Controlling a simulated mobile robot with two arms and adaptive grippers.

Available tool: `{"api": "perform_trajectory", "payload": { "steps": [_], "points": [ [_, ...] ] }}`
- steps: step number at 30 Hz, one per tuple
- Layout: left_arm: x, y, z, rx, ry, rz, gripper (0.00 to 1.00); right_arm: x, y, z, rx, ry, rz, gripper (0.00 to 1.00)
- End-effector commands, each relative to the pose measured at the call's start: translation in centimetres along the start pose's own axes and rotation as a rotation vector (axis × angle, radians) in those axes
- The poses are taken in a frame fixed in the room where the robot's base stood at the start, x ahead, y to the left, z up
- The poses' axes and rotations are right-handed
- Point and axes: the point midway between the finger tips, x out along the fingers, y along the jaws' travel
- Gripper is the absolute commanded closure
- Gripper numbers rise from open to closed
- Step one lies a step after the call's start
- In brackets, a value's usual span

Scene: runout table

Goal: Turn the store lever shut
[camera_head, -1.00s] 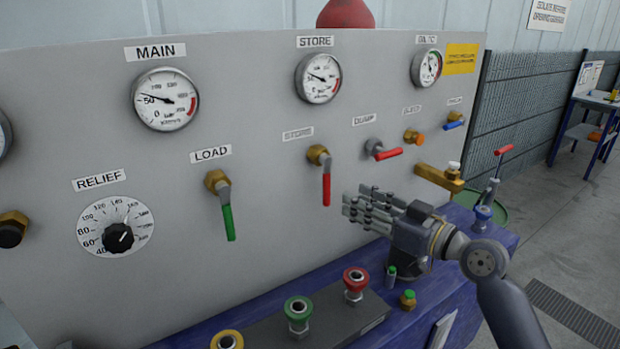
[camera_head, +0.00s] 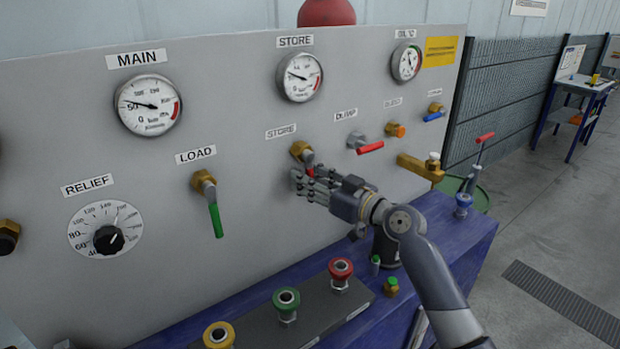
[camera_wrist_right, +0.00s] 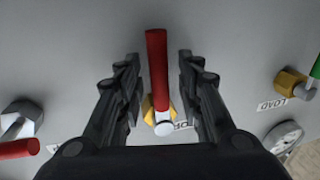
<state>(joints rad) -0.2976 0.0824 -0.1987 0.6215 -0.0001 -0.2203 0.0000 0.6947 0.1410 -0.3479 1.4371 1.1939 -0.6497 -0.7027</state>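The store lever has a red handle on a brass valve body (camera_head: 301,150), below the STORE label (camera_head: 281,131) on the grey panel. In the head view my right gripper (camera_head: 298,182) covers most of the handle, and only a bit of red shows between the fingers. In the right wrist view the red handle (camera_wrist_right: 157,75) stands between the two fingers of my right gripper (camera_wrist_right: 158,58), with a gap on each side. The gripper is open around it. The handle still points down the panel, as the upside-down wrist view also shows. My left gripper is out of view.
The green LOAD lever (camera_head: 215,219) hangs to the left. The red DUMP lever (camera_head: 370,148) is close by on the right. Below, red (camera_head: 341,268), green (camera_head: 286,299) and yellow (camera_head: 218,335) buttons stand on a box. A brass fitting (camera_head: 420,168) sticks out at right.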

Motion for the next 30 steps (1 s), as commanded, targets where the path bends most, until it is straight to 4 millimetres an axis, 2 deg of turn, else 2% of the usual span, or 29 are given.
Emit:
{"api": "perform_trajectory", "payload": {
  "steps": [4,8,9,20,26,30],
  "points": [
    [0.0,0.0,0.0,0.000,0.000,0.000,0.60,0.0,0.0,0.0,0.000,0.000,0.000,0.66],
    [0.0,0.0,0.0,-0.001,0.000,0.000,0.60,0.0,0.0,0.0,0.000,0.000,0.000,0.96],
    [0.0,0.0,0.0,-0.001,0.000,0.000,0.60,0.0,0.0,0.0,0.001,0.000,0.000,1.00],
    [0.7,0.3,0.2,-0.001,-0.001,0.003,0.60,-0.1,0.2,0.3,-0.022,-0.005,0.000,1.00],
    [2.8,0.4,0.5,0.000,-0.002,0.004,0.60,-0.2,0.7,0.6,-0.108,-0.023,0.001,1.00],
    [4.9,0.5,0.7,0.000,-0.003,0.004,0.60,-0.3,1.2,0.6,-0.211,-0.042,0.001,1.00]
  ]
}}
